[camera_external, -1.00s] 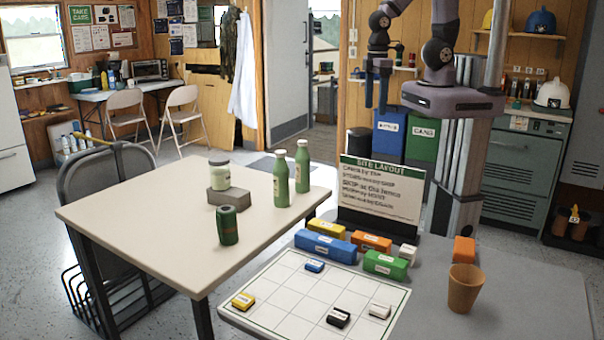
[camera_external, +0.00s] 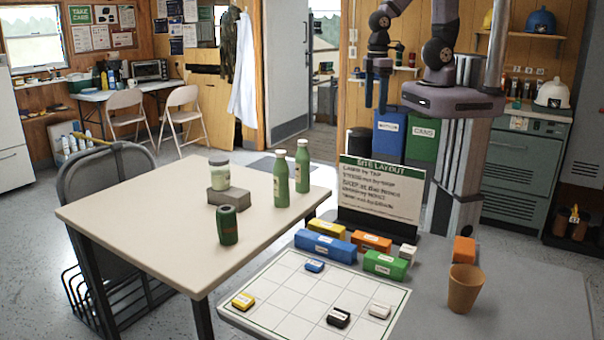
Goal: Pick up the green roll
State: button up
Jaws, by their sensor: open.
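The green roll (camera_external: 228,226) is a short dark green cylinder standing upright near the front right edge of the cream table (camera_external: 130,213). A dark hole shows in its top. My gripper (camera_external: 376,108) hangs with its fingers pointing down, in the upper right part of the view. It is open and empty, well apart from the roll and higher than the table top.
The grey table (camera_external: 530,300) holds a layout board (camera_external: 290,300), coloured blocks, a sign (camera_external: 382,188) and an orange-brown cup (camera_external: 465,289).

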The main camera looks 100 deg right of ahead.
jog(key=shift+c, duration=0.5)
